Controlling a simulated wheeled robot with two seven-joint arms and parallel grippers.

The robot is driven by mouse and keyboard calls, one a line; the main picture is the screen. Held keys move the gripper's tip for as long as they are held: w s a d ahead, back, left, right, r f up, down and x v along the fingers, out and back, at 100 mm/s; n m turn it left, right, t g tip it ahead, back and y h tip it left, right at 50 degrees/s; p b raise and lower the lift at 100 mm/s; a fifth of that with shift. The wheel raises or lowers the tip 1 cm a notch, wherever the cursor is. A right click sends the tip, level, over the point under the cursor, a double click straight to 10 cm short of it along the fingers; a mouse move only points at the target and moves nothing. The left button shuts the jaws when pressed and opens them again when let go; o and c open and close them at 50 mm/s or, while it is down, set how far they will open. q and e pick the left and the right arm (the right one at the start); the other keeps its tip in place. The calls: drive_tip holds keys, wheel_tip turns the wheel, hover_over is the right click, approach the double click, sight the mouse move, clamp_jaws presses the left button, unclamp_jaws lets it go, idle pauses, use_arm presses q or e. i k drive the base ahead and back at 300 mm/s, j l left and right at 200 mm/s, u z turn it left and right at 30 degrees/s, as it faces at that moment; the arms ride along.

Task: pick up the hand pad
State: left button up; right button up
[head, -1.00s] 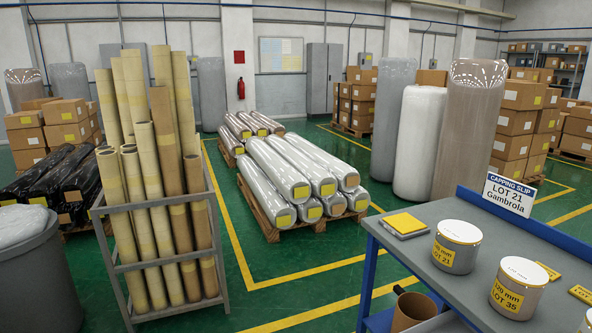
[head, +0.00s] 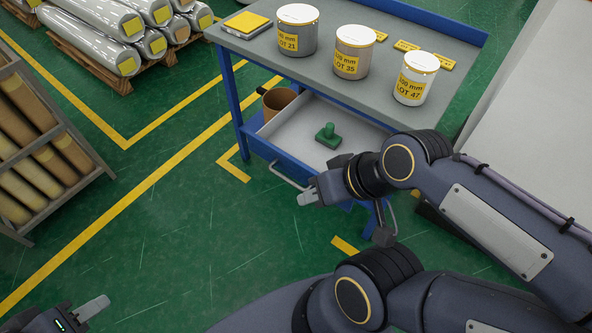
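A small green pad with a raised grip (head: 326,136), which looks like the hand pad, lies in the open white-lined drawer (head: 282,125) of the blue-framed workbench. Nothing covers it. My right gripper (head: 308,197) is in front of the drawer, lower left of the pad in the picture and apart from it. Only a pale fingertip shows clearly, close to the drawer's bar handle (head: 290,177) in the picture; I cannot tell whether they touch. My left gripper (head: 88,308) is at the bottom left over the floor, partly cut off, far from the pad.
On the grey benchtop (head: 385,50) stand three labelled cans: LOT 21 (head: 296,38), LOT 35 (head: 353,60) and LOT 47 (head: 412,85). A yellow-topped pad (head: 247,22) and yellow tags lie there too. A brown tube (head: 279,101) stands beside the drawer. A roll rack (head: 40,150) stands left.

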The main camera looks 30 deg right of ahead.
sight(327, 136)
drive_tip(key=k+z, duration=0.1)
drive_tip(key=z, duration=0.35)
drive_tip(key=k+z, duration=0.1)
drive_tip(key=z, duration=0.3)
drive_tip(key=k+z, duration=0.1)
drive_tip(key=z, duration=0.35)
